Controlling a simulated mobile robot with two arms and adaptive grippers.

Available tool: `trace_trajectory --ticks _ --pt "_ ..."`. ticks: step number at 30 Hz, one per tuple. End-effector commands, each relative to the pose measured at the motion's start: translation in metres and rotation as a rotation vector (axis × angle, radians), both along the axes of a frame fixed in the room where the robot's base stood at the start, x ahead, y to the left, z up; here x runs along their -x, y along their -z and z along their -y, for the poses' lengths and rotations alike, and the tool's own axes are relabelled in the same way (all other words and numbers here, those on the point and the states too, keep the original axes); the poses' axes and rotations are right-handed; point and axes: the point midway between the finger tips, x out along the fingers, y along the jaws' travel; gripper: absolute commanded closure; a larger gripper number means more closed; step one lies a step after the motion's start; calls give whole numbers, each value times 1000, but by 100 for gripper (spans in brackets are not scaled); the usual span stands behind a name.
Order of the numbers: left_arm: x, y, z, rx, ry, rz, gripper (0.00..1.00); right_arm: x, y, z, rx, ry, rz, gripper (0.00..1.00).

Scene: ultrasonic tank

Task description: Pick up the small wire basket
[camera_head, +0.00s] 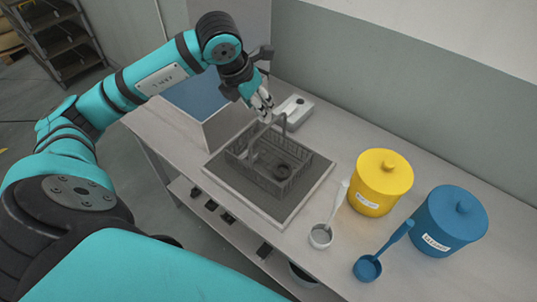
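The small wire basket (268,172) is dark grey with mesh walls and a raised handle. It sits in the dark square basin of the tank (237,189), with a dark ring-shaped item (282,171) inside it. My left gripper (262,106) points down at the top of the basket's handle, at the basket's far side. Its light fingertips are at or just above the handle bar. I cannot tell whether they touch it or how far apart they are. My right gripper is not in view.
A yellow lidded canister (380,184) and a blue one (450,222) stand on the worktop (326,148) to the right. A white ladle (321,236) and a blue ladle (368,267) lie in front of them. A small white device (293,112) sits behind the basket, near the wall.

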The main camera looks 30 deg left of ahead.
Motion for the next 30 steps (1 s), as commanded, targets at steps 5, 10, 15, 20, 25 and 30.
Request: trace_trajectory --ticks 5,10,15,20,25,30 --pt "-13 31 2 2 1 -5 63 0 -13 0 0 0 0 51" --pt "-19 47 3 3 3 -1 63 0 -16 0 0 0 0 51" --pt "-24 58 6 4 3 -5 63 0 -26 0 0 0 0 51" --pt "-33 80 9 3 2 -4 63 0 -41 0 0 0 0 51" --pt "-39 96 9 1 3 -2 63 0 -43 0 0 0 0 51" --pt "-39 98 9 1 3 0 63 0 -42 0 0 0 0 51"
